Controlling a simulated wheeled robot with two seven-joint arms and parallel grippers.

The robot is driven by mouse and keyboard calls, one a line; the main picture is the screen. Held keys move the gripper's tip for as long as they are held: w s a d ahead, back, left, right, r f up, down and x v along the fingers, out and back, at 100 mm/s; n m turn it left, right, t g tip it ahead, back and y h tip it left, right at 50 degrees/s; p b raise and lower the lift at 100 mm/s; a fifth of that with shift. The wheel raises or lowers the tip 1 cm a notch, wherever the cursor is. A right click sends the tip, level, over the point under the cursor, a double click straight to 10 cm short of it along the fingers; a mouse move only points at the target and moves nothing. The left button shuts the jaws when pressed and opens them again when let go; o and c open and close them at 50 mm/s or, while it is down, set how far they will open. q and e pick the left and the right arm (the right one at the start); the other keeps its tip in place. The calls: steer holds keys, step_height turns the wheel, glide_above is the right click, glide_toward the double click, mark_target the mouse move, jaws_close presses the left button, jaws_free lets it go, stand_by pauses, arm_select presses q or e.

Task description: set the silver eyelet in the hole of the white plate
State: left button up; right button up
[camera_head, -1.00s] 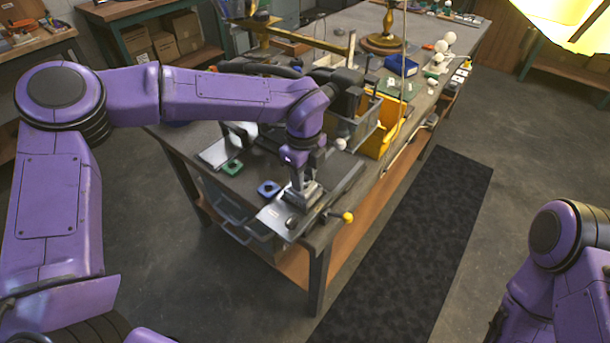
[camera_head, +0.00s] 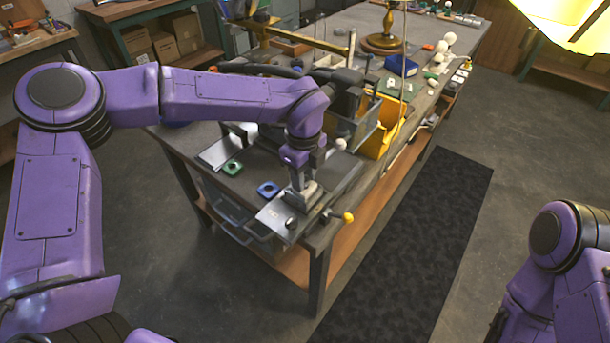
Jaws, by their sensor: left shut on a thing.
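My left gripper (camera_head: 299,186) points down over a metal fixture (camera_head: 303,196) at the near corner of the workbench. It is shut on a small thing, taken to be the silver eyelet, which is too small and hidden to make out. A pale flat plate (camera_head: 275,215) lies at the foot of the fixture, partly covered by the fixture and gripper. I cannot tell whether it is the white plate, and I see no hole in it. My right arm shows at the lower right, but its gripper is out of view.
A lever with a yellow knob (camera_head: 348,217) sticks out at the bench's near edge. A blue piece (camera_head: 268,189) and a green piece (camera_head: 232,168) lie left of the fixture. A yellow bin (camera_head: 383,135) and a brass lamp base (camera_head: 383,41) stand farther back.

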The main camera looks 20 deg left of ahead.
arm_select(q)
steer(key=shift+f, duration=0.2)
steer(key=shift+r, duration=0.25)
stand_by(0.4)
steer(key=o, duration=1.1)
step_height(320, 180, up, 10)
steer(key=shift+r+b, duration=0.25)
steer(key=shift+b, duration=0.75)
steer(key=shift+a+f, duration=0.1)
